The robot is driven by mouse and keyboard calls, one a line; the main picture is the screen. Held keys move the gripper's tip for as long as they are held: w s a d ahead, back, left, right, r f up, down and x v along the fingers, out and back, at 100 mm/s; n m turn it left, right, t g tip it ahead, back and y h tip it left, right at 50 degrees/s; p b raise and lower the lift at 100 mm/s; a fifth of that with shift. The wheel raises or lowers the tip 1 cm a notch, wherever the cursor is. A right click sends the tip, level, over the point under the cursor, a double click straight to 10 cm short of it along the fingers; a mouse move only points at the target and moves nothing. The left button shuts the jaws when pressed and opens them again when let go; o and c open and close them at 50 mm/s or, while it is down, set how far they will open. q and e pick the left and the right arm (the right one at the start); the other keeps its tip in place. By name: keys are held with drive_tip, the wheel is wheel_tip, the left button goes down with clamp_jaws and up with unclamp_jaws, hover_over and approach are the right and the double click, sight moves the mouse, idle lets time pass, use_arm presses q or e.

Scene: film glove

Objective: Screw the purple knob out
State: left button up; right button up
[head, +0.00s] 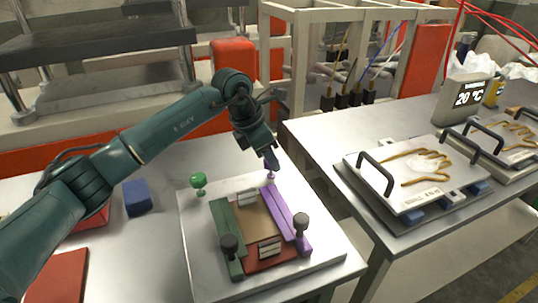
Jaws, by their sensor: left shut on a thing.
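The purple knob (271,175) stands at the far end of the purple bar (284,212) on the fixture. My left gripper (271,165) reaches down over it from the left, shut on the knob, and its fingers hide the knob's upper part. The fixture also has a green bar (226,235) on its left side and a brown and red middle. It sits on a pale square plate (197,262). My right gripper is out of view.
A green knob (198,182) stands on the plate's far left corner. Dark knobs (301,222) (229,246) stand at the fixture's near end. A blue block (137,197) lies left. A second table (318,140) at right holds handled glove plates (416,180) and a temperature display (466,97).

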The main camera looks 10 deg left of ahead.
use_arm(q)
drive_tip(key=c, duration=0.4)
